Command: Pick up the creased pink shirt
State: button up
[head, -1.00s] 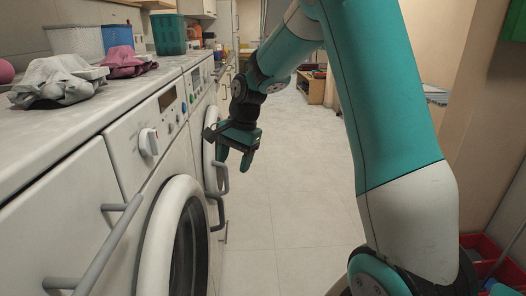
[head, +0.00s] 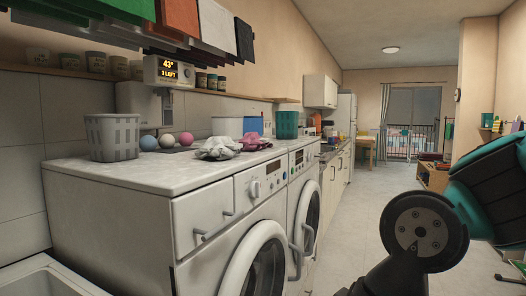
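The creased pink shirt (head: 252,141) lies crumpled on the white counter top (head: 140,178) above the washing machines. A crumpled grey-white cloth (head: 217,148) lies just in front of it and partly overlaps it in the view. My arm shows at the right edge, well away from the shirt. My gripper is outside the picture, so its fingers cannot be seen.
A grey basket (head: 112,138), several coloured balls (head: 167,141) and a teal basket (head: 287,125) stand on the counter. Clothes (head: 181,18) hang above it. Door handles (head: 296,262) stick out from the machines. The tiled floor (head: 345,225) on the right is open.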

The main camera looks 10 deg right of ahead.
aim_at(251, 140)
jog(key=u, duration=1.05)
jog(key=k, duration=0.1)
jog(key=z, duration=2.35)
jog(key=i, duration=1.55)
jog(key=u, duration=0.95)
jog(key=i, duration=0.75)
jog(key=u, duration=0.9)
